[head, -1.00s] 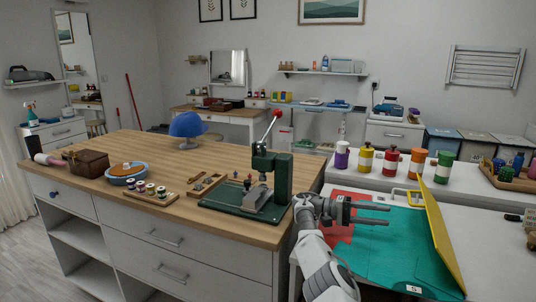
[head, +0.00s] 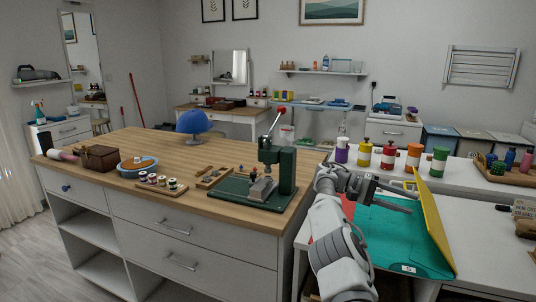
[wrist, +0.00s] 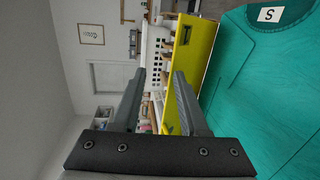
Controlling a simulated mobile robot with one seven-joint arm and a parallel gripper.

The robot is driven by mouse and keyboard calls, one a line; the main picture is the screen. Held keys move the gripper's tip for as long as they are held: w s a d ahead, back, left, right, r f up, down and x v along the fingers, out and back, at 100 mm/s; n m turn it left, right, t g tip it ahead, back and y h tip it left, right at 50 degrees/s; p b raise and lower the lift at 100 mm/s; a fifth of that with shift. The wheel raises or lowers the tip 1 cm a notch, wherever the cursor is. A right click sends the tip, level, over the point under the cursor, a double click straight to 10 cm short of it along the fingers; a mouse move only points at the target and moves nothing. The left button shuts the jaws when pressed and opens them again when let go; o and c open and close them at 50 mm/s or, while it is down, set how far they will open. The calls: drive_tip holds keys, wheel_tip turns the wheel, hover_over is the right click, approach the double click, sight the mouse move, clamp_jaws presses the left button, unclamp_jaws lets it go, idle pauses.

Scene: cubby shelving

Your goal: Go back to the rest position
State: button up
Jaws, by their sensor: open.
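My gripper (head: 416,199) is open in the head view, at the right of the wooden-topped counter. It is over the teal shirt (head: 395,235) and left of the upright yellow panel (head: 432,210). The two fingers are apart with nothing between them. In the wrist view my gripper (wrist: 158,75) also shows parted, empty fingers, with the yellow panel (wrist: 196,55) beyond and to the right. The teal shirt (wrist: 270,100), with a white S label, fills the right side there.
A green press (head: 277,170) with a red-knobbed lever stands on the counter (head: 150,150), left of my arm. Several coloured canisters (head: 388,156) stand behind my gripper. A wooden tray (head: 512,174) with small items is at the right. Floor is clear at lower left.

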drive_tip(key=s+d+r+n+t+y, duration=0.1)
drive_tip(key=s+r+t+y, duration=0.55)
drive_tip(key=s, duration=0.55)
drive_tip(key=s+a+f+n+t+y, duration=0.2)
drive_tip(key=s+a+t+y, duration=0.15)
drive_tip(key=s+a, duration=0.9)
drive_tip(key=s+a+f+n+t+y, duration=0.25)
drive_tip(key=s+a+y, duration=0.25)
drive_tip(key=s+a, duration=0.7)
wheel_tip(320, 180, up, 15)
drive_tip(key=p, duration=1.5)
drive_tip(key=shift+d+r, duration=0.2)
drive_tip(key=shift+d, duration=0.2)
drive_tip(key=shift+s+m+t, duration=0.1)
drive_tip(key=shift+m+t, duration=0.15)
